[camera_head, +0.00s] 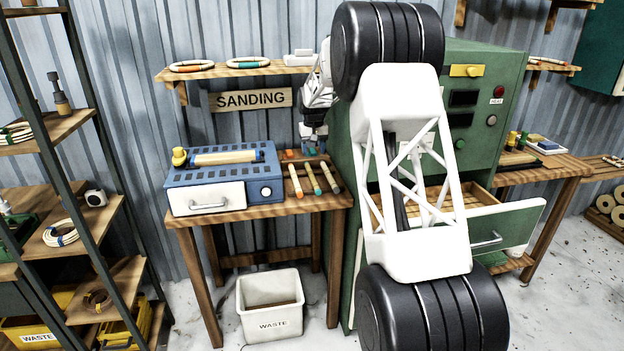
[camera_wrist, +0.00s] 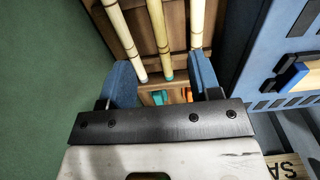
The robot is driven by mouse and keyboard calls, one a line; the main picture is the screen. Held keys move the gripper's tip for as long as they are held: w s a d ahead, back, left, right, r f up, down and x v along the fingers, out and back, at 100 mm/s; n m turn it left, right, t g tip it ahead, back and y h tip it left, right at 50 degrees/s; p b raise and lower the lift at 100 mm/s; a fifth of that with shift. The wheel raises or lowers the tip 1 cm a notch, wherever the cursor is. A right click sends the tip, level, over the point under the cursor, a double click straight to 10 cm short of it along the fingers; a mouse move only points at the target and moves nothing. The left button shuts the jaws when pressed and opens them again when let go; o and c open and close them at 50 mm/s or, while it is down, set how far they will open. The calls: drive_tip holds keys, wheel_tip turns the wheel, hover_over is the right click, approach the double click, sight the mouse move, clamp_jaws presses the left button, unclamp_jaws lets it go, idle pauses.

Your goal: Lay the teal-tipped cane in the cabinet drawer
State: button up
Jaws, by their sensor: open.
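The teal-tipped cane (camera_head: 312,177) lies on the wooden bench as the middle one of three pale canes. In the wrist view its teal end (camera_wrist: 166,76) shows between my fingers, with the cane running away from me. My gripper (camera_wrist: 164,82) is open and empty, its blue fingers on either side of this end. Whether it touches the cane I cannot tell. In the head view my gripper (camera_head: 314,136) hangs over the back of the bench. The cabinet drawer (camera_head: 508,224) stands pulled out of the green cabinet (camera_head: 486,130), its inside partly hidden by my arm.
An orange-tipped cane (camera_head: 294,180) and a dark-tipped cane (camera_head: 331,177) flank the teal one closely. A blue sanding machine (camera_head: 226,180) stands to the left on the bench. The green cabinet rises close on the right.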

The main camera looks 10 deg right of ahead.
hover_over(312, 175)
drive_tip(key=f, duration=0.6)
drive_tip(key=shift+w+d+f, duration=0.1)
drive_tip(key=shift+w+f, duration=0.15)
drive_tip(key=shift+f, duration=0.15)
drive_tip(key=shift+f, duration=1.35)
drive_tip(key=shift+s+f, duration=0.1)
drive_tip(key=shift+f, duration=2.45)
clamp_jaws()
drive_tip(key=shift+r, duration=0.15)
